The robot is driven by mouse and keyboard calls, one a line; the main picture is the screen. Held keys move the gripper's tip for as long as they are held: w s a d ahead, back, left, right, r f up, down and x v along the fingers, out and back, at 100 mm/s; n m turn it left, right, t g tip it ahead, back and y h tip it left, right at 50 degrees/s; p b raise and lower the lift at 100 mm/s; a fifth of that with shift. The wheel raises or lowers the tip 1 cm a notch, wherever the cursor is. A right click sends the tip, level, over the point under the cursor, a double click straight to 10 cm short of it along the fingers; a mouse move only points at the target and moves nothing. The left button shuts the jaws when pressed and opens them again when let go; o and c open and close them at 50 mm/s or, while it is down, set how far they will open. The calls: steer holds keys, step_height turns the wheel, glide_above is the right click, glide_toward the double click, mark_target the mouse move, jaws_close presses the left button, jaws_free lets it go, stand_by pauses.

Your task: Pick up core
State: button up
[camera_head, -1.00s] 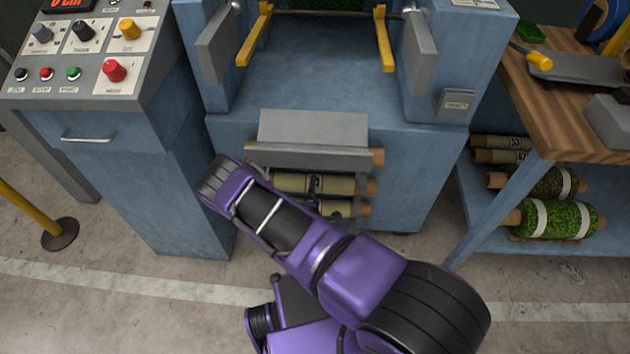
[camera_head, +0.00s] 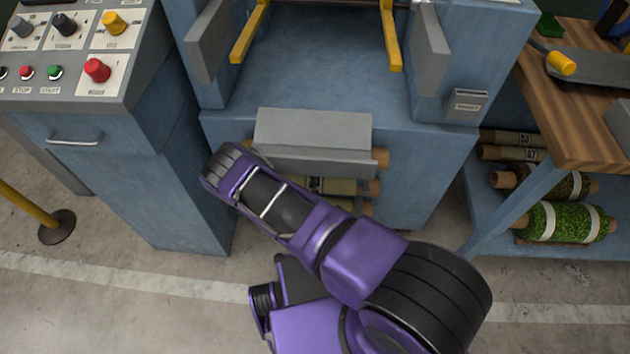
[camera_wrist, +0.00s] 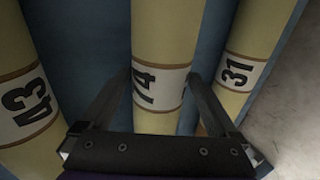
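In the wrist view, three pale yellow cores with white number bands lie side by side. The middle core (camera_wrist: 168,30) has a band reading 74. The left core (camera_wrist: 22,85) reads 43 and the right core (camera_wrist: 252,40) reads 31. My gripper (camera_wrist: 160,77) is open, with one dark finger on each side of the middle core; whether the fingers touch it I cannot tell. In the head view, the cores (camera_head: 340,187) show only partly below a grey sloped cover (camera_head: 312,130), on the front of the blue machine. My arm hides most of them and the gripper.
A control console (camera_head: 75,95) with knobs and a handle stands left. A wooden bench (camera_head: 590,110) stands right, with turf rolls (camera_head: 568,222) and numbered cores (camera_head: 513,146) on its lower shelf. A yellow post (camera_head: 28,212) stands far left. The floor in front is clear.

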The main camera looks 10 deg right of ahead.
jaws_close()
steer(key=shift+w, duration=0.1)
steer(key=shift+r, duration=0.35)
stand_by(0.3)
